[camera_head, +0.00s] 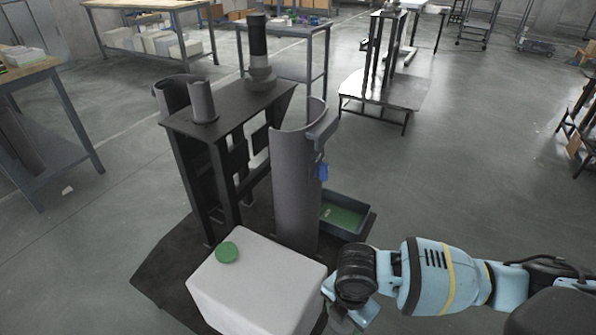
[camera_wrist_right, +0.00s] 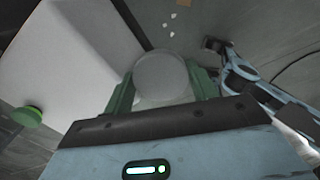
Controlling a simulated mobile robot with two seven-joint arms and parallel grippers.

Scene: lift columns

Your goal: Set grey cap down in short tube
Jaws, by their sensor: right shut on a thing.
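The grey cap shows in the right wrist view as a round pale grey disc (camera_wrist_right: 160,74) between the green fingers of my right gripper (camera_wrist_right: 163,88), which is shut on it. In the head view my right gripper (camera_head: 346,312) is low, at the right front edge of the white block; the cap there is mostly hidden. A short grey tube (camera_head: 203,102) stands upright on the dark stand's top, well up and left of the gripper. A tall open-sided grey tube (camera_head: 296,190) stands nearer, between stand and gripper. My left gripper is not in view.
A green cap (camera_head: 227,252) lies on the white block (camera_head: 262,280). The dark stand (camera_head: 232,118) carries a black-topped column (camera_head: 259,50); another grey tube (camera_head: 172,96) is at its left.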

